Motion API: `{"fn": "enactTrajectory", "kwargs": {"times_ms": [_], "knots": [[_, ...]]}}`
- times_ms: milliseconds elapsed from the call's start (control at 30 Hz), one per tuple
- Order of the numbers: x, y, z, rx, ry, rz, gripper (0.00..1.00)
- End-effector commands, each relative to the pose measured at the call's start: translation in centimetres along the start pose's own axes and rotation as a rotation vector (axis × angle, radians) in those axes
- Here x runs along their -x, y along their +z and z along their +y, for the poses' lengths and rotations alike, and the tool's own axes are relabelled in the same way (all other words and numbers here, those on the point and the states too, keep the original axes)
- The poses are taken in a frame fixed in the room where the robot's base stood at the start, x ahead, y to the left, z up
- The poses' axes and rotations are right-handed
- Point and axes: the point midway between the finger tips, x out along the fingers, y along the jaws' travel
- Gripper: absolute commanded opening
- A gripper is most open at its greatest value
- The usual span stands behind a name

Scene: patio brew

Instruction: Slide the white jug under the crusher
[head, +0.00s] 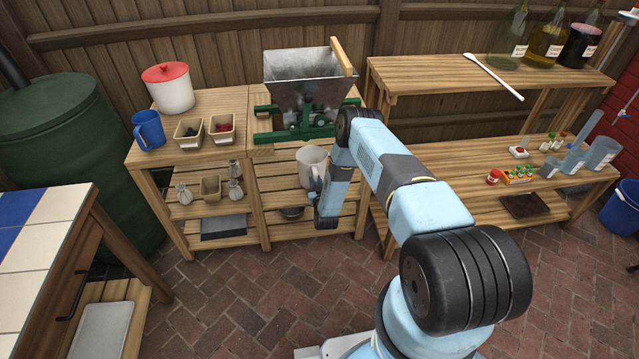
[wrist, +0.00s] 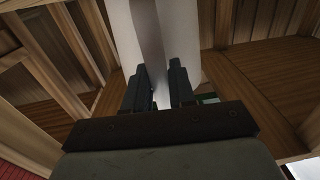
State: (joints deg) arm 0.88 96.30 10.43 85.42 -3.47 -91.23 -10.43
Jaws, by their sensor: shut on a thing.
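The white jug (head: 312,162) is on or just above the slatted middle shelf, below the crusher. The crusher (head: 308,80) has a metal hopper on a green frame and stands on the top of the wooden stand. My gripper (head: 317,185) is at the jug's near right side, partly hidden by my wrist. In the wrist view my gripper (wrist: 160,88) has its two dark fingers closed around the jug's strap-like handle (wrist: 148,35), with the white jug body (wrist: 183,40) behind. Whether the jug's base touches the shelf I cannot tell.
A dark bowl (head: 292,212) sits on the lower shelf below the jug. A stand upright closes in on the right.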

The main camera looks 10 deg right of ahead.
Motion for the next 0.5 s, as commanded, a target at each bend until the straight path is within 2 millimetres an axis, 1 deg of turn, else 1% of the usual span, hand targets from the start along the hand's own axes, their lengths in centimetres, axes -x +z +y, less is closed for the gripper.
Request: {"fn": "enactTrajectory", "kwargs": {"times_ms": [167, 433, 467, 500], "knots": [[-0.05, 0.03, -0.38, 0.0, 0.001, -0.001, 0.0], [-0.07, 0.04, -0.33, 0.0, 0.003, -0.001, 0.0], [-0.07, 0.04, -0.32, 0.0, 0.003, -0.001, 0.26], [-0.08, 0.04, -0.31, 0.0, 0.003, -0.001, 0.29]]}}
